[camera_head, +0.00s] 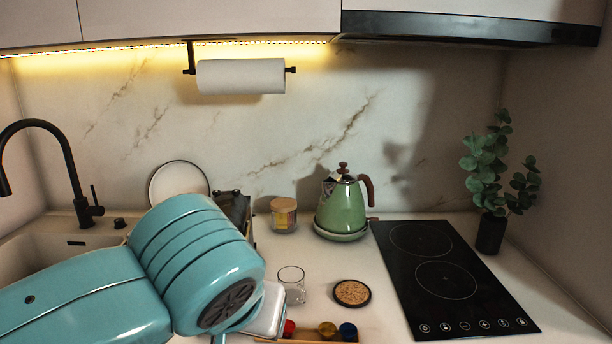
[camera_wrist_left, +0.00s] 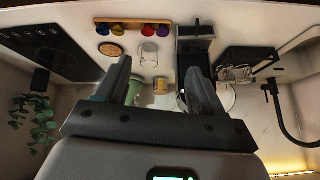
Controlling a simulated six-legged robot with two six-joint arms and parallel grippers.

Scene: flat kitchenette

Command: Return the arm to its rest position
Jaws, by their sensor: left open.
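My left arm (camera_head: 150,275), in teal, comes in from the left of the head view and reaches over the counter beside the sink. Its gripper is hidden behind the arm there. In the left wrist view the left gripper (camera_wrist_left: 159,68) is open, its two dark fingers wide apart. I see nothing held between them; the counter with its objects shows beyond. My right arm and gripper are in neither view.
A glass (camera_head: 291,284), a round coaster (camera_head: 352,293) and a tray of coloured capsules (camera_wrist_left: 133,21) lie near the arm. Behind are a lidded jar (camera_head: 283,217) and green kettle (camera_head: 342,210). A black cooktop (camera_head: 450,280) is at right, the faucet (camera_head: 68,165) at left.

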